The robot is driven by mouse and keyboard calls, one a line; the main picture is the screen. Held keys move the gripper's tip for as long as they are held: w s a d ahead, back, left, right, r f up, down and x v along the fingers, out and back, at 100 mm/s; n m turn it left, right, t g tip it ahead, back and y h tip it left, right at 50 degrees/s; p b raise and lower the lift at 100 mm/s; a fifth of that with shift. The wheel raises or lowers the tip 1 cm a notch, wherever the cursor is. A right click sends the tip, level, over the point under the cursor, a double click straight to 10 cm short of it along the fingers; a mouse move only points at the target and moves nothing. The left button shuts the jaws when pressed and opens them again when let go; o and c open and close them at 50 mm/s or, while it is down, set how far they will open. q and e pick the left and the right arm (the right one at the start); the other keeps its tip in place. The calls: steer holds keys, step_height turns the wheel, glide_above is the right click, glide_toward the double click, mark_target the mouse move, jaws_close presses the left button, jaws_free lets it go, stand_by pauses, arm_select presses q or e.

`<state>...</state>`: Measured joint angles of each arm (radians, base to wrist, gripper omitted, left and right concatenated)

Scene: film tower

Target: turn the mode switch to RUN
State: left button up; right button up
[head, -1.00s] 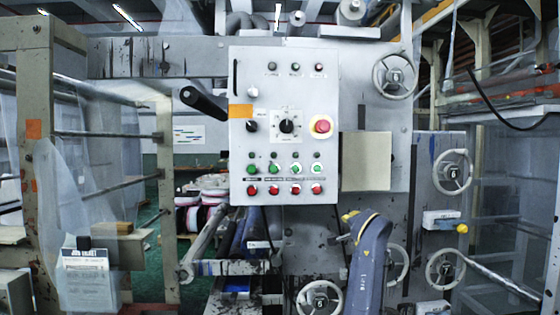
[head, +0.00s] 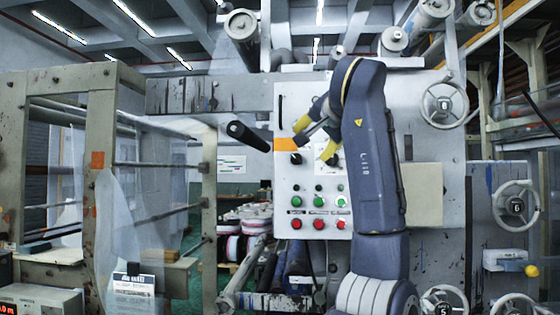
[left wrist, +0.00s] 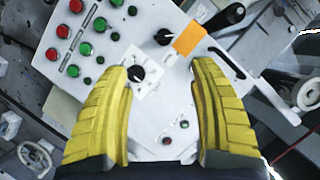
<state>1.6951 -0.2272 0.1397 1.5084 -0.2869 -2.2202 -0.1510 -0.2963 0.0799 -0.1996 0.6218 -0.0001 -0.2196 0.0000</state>
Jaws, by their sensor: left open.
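The mode switch appears to be the black rotary knob (left wrist: 137,73) on a white dial plate of the grey control panel (left wrist: 160,110). Its lettering is too small to read. The knob shows beside the tip of the left-hand finger; I cannot tell any contact. My right gripper is not in view.
A smaller black knob (left wrist: 163,37) sits by an orange sticker (left wrist: 189,39). Green buttons (head: 297,201) and red buttons (head: 296,224) fill the panel's lower part. A black handle (head: 248,135) sticks out left of the panel. Handwheels (head: 444,105) stand to the right.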

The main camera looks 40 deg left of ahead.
mark_target(296, 159)
arm_select(q)
steer(key=x, duration=1.7)
steer(key=shift+s+a+r, duration=0.25)
steer(key=shift+s+a, duration=0.1)
steer(key=shift+a, duration=0.05)
steer(key=c, duration=1.2)
